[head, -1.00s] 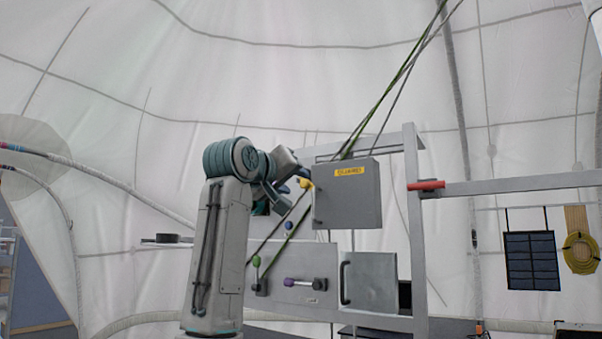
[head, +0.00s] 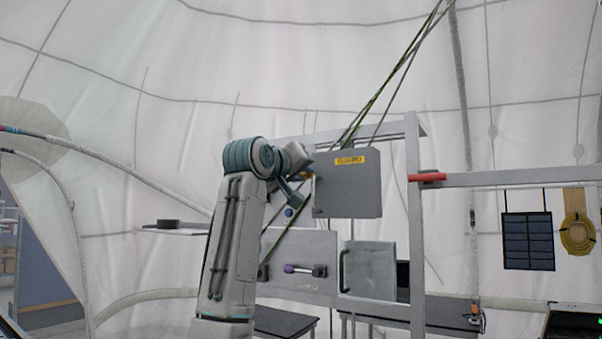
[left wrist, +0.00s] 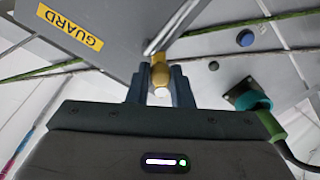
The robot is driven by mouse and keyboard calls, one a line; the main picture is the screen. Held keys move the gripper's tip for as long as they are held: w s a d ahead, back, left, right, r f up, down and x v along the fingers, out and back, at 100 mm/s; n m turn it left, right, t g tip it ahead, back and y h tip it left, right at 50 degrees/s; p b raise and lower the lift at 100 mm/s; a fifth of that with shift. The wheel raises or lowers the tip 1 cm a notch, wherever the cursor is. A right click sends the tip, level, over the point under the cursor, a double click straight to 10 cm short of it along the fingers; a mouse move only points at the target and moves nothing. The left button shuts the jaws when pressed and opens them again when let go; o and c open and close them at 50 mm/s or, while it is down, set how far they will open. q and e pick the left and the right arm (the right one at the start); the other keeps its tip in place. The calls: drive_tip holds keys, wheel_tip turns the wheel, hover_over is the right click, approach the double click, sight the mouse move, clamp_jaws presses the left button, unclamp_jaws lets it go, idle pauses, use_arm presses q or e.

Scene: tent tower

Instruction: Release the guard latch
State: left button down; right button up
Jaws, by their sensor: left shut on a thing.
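The guard (head: 348,190) is a grey box-shaped cover with a yellow label, on the upper part of a grey frame. It also shows at the upper left of the left wrist view (left wrist: 105,55), with "GUARD" readable on the label. A yellow latch knob (left wrist: 160,70) sits at the guard's edge, between my left gripper's fingers. My left gripper (left wrist: 160,88) is shut on this knob. In the head view my left gripper (head: 304,178) is at the guard's left edge, and the knob is mostly hidden there. My right gripper is not in view.
Below the guard are a panel with a purple-ended handle (head: 303,269) and a grey door (head: 368,270). A blue button (left wrist: 245,38) and a green connector with cable (left wrist: 250,100) are close to my left gripper. A red-ended rail (head: 428,177) is at right.

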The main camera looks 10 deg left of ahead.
use_arm(q)
drive_tip(key=shift+w+a+f+m+b, duration=0.1)
drive_tip(key=shift+a+f+m+b, duration=0.3)
drive_tip(key=shift+m, duration=0.7)
drive_tip(key=shift+w+a+r+m+b, duration=0.1)
drive_tip(key=shift+a+m+b, duration=0.15)
drive_tip(key=shift+m+b, duration=0.65)
drive_tip(key=shift+w+a+f+m+b, duration=0.1)
drive_tip(key=shift+a+f+m+b, duration=0.2)
drive_tip(key=shift+m, duration=1)
drive_tip(key=shift+r, duration=0.1)
drive_tip(key=c, duration=1.3)
unclamp_jaws()
drive_tip(key=shift+a, duration=0.1)
